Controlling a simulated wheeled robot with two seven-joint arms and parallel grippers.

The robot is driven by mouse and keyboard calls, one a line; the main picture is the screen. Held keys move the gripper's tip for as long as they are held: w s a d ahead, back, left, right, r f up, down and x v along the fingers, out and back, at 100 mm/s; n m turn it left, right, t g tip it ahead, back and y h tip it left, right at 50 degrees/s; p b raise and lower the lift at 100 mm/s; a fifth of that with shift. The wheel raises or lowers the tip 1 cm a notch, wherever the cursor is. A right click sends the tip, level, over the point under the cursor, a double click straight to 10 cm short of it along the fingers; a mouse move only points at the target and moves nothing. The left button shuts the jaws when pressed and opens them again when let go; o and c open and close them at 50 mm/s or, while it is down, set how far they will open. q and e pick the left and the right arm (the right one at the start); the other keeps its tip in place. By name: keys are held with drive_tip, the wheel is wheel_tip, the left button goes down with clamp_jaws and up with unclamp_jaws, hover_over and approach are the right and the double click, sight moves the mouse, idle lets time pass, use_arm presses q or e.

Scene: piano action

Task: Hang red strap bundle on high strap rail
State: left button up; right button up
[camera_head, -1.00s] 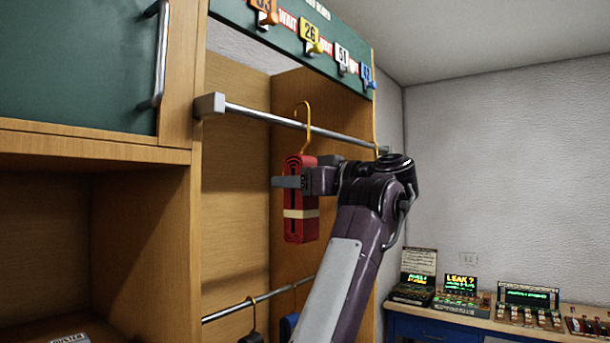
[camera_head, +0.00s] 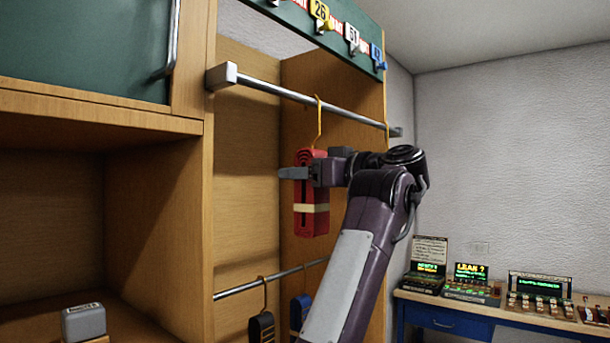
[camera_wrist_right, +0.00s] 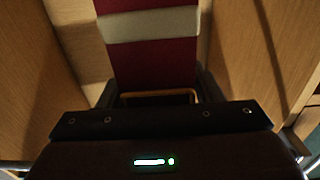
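The red strap bundle (camera_head: 311,190), with a cream band and a yellow wire hook (camera_head: 319,125), hangs upright below the high strap rail (camera_head: 285,94). The hook's top is at the rail and slightly above it in the head view; I cannot tell whether it bears weight there. My right gripper (camera_head: 309,171) is shut around the upper part of the bundle, a finger on either side. In the right wrist view, the red bundle (camera_wrist_right: 152,60) lies between the fingers. My left gripper is in neither view.
A lower rail (camera_head: 240,291) carries a black bundle (camera_head: 262,328) and a blue one (camera_head: 300,312). Another yellow hook (camera_head: 387,130) is near the high rail's right end. Wooden cabinet walls flank the bay. A numbered green board (camera_head: 330,22) is above.

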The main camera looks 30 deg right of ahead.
drive_tip(key=shift+o, duration=1)
drive_tip(key=b+v, duration=0.4)
drive_tip(key=v, duration=0.4)
